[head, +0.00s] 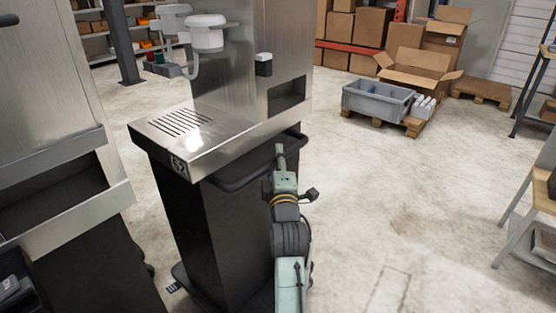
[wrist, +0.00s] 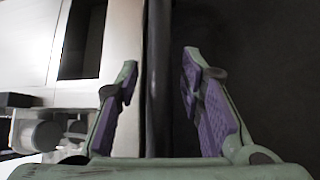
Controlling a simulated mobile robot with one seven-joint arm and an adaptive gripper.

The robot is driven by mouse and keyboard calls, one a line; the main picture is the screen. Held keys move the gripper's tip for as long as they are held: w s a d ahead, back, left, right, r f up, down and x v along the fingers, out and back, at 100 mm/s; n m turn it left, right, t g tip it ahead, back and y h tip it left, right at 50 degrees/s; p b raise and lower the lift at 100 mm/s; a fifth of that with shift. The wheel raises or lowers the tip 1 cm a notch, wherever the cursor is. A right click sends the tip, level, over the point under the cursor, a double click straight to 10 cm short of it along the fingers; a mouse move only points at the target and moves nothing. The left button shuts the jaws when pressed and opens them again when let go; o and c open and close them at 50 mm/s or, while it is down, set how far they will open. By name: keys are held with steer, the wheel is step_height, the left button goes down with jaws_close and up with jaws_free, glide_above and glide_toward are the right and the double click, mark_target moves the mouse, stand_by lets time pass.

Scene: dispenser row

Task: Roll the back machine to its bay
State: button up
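The farther of two steel-and-black machines (head: 205,235) stands upright on a low dark base in the middle of the head view. It has a slotted steel tray and a dark handle bar (head: 240,183) around its upper body. My gripper (head: 281,158) is at the bar's right-hand side. In the wrist view the open purple-padded fingers (wrist: 160,62) stand on either side of the dark bar (wrist: 157,110), with gaps visible. The base is partly hidden by my arm. Faint lines (head: 392,290) mark the floor at lower right; I cannot tell if they are the bay.
Another machine (head: 60,230) stands close at left. A grey crate (head: 378,103) on a pallet and cardboard boxes are at the back. Shelving (head: 530,215) lines the right edge. Open concrete floor (head: 400,190) lies right of the middle machine.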

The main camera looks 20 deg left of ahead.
jaws_close()
stand_by(0.6)
